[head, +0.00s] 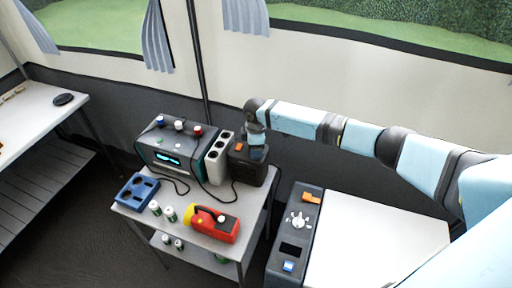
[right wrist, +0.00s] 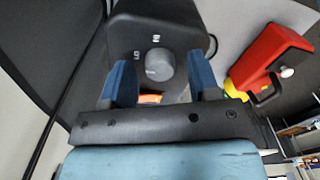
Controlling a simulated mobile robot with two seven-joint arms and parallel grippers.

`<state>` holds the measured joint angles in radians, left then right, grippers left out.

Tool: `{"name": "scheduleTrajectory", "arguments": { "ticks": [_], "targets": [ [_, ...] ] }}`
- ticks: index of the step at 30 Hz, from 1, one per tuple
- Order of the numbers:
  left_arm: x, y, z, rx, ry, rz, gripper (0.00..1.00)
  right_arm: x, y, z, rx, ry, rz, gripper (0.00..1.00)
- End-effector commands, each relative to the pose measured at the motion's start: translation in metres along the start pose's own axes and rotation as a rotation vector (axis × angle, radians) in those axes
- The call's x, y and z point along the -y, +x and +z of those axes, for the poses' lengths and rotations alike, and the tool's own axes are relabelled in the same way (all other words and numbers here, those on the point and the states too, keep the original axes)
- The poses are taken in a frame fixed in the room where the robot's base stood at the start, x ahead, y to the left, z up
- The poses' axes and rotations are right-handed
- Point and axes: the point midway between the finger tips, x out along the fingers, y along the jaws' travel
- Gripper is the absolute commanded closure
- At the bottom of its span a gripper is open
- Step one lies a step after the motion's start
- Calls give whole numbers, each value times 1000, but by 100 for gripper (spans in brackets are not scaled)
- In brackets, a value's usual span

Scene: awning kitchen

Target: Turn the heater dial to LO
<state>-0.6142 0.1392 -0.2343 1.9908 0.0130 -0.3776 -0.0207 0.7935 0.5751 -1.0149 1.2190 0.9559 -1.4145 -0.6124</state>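The heater looks to be the dark box (head: 247,172) at the back right corner of the small table, with an orange switch (head: 239,146) on top. In the right wrist view its dark top (right wrist: 185,25) carries a round grey dial (right wrist: 159,65). Small white marks sit by the dial; the left one seems to read LO. The dial's pointer is too small to read. My right gripper (head: 256,150) is over the box. Its blue fingers (right wrist: 160,72) are apart on either side of the dial, with gaps showing. My left gripper is not in view.
A teal-grey power unit (head: 165,160) and a grey socket strip (head: 217,158) stand left of the heater. A red lantern (head: 212,224), a blue tray (head: 137,191) and small cans are nearby. A dark panel with a white dial (head: 298,220) stands at the right.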

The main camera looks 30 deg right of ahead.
Motion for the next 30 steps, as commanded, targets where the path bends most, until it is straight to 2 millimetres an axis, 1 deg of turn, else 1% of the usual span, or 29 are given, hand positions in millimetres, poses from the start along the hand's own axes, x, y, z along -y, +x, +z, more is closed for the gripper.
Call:
{"name": "scheduleTrajectory", "arguments": {
  "ticks": [5, 8, 11, 18, 22, 24, 27, 30],
  "targets": [
    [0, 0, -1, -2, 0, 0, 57, 0, -1, 1, 1, 1, 0, 44],
    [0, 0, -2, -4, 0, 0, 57, 0, -8, 0, 0, 1, 0, 44],
    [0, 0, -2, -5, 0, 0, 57, 0, -23, 1, 0, 0, 1, 44],
    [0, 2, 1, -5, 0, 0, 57, -1, -79, 0, -1, 0, 3, 44],
    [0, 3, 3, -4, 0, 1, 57, 0, -106, 0, -1, 0, 2, 44],
    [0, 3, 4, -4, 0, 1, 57, 0, -117, 0, 0, 0, 2, 44],
    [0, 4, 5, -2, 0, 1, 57, 0, -129, 0, 0, -1, 1, 44],
    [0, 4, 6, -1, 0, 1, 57, 0, -136, 0, 0, -1, 1, 44]
  ]
}}
